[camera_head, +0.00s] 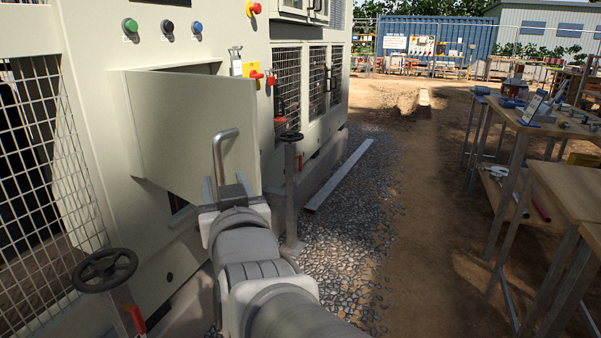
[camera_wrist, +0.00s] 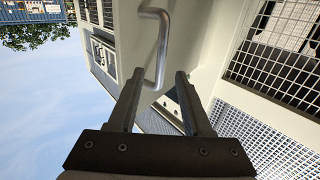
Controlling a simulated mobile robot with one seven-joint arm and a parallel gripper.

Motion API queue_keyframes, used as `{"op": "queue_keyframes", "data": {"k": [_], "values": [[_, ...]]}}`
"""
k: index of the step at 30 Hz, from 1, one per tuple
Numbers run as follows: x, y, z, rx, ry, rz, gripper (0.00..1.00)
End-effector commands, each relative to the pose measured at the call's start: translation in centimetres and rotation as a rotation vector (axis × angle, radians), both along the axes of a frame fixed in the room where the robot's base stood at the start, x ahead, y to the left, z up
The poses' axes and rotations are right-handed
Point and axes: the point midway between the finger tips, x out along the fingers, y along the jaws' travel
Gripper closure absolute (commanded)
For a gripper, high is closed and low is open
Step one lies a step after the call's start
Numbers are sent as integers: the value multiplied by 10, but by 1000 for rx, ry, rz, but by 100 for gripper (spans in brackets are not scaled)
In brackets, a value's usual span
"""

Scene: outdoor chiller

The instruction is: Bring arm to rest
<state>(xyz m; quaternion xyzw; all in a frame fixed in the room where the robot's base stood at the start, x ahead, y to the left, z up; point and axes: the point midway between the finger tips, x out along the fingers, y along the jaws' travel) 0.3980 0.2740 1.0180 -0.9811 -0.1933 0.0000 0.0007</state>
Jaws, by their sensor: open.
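My gripper (camera_head: 214,188) is at the end of my outstretched arm, in front of the open panel door (camera_head: 195,125) of the chiller cabinet. The door's metal handle (camera_head: 222,155) stands just beyond the fingertips. In the wrist view the handle (camera_wrist: 162,40) is a bent grey bar above the fingers, apart from them as far as I can tell. The door hides most of the opening behind it.
A black handwheel (camera_head: 105,270) stands at lower left, and another valve wheel (camera_head: 291,136) rises right of the door. Mesh grilles (camera_head: 40,160) cover the cabinet. Workbenches (camera_head: 560,185) with tools stand at right.

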Motion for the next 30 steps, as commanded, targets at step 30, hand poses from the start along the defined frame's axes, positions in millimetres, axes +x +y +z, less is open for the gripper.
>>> {"op": "queue_keyframes", "data": {"k": [30], "values": [[-146,-271,-133,-209,1038,-346,50]]}}
